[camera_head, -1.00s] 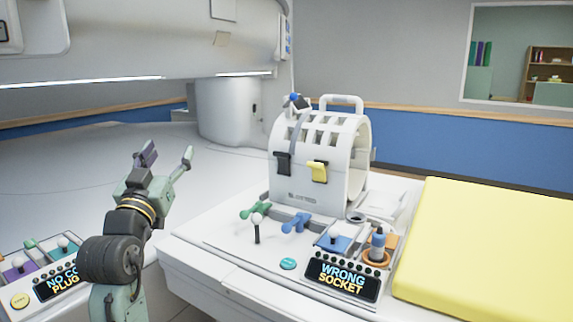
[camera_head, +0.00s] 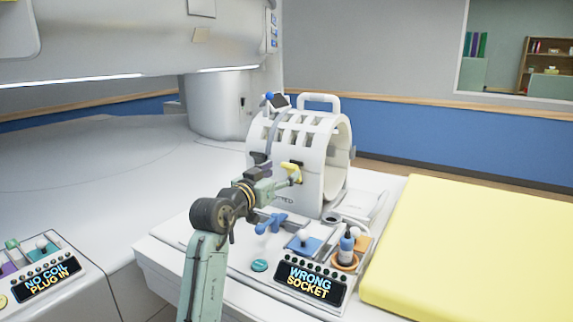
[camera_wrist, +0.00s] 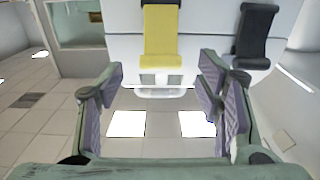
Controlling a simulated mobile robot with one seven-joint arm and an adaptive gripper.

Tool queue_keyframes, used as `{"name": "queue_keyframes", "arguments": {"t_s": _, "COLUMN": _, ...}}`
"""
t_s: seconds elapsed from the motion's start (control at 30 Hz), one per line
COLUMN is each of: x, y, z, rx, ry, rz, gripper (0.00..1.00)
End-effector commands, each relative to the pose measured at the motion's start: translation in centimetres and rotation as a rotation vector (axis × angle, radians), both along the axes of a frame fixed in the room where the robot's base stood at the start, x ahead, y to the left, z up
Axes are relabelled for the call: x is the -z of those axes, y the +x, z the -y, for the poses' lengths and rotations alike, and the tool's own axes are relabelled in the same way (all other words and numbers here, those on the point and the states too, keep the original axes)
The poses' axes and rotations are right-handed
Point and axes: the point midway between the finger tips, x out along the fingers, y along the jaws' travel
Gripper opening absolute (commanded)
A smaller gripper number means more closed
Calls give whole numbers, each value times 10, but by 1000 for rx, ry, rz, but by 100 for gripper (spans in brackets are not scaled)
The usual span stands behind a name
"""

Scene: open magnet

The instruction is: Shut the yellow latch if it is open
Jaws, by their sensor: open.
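The yellow latch (camera_head: 293,169) is on the front of the white coil housing (camera_head: 318,165). It appears tilted outward from the housing, but its exact angle is hard to tell. In the wrist view the yellow latch (camera_wrist: 161,35) hangs at top centre, beyond the fingertips and between their lines. A dark latch (camera_wrist: 255,35) is to its right there. My gripper (camera_head: 278,174) is open and empty, in front of the coil, close to the yellow latch. It also shows in the wrist view (camera_wrist: 160,80), fingers spread. No contact is visible. In the head view my gripper covers the dark latch's lower part.
A blue lever (camera_head: 270,222), a "WRONG SOCKET" panel (camera_head: 310,281) and a plug in an orange socket (camera_head: 346,250) are in front of the coil. A yellow pad (camera_head: 470,250) lies at right. A second panel (camera_head: 45,278) is at lower left.

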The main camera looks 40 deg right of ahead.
Motion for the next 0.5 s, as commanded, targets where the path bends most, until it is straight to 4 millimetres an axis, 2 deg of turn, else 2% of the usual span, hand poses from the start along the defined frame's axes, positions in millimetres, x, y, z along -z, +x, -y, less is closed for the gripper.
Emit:
{"name": "queue_keyframes", "arguments": {"t_s": 0.1, "x": -3, "y": 7, "z": 18, "rx": 1, "ry": 2, "rz": -1, "gripper": 60}}
{"name": "queue_keyframes", "arguments": {"t_s": 0.2, "x": -2, "y": 12, "z": 28, "rx": -1, "ry": 1, "rz": 1, "gripper": 60}}
{"name": "queue_keyframes", "arguments": {"t_s": 0.5, "x": 0, "y": 15, "z": 36, "rx": -2, "ry": -1, "rz": 1, "gripper": 60}}
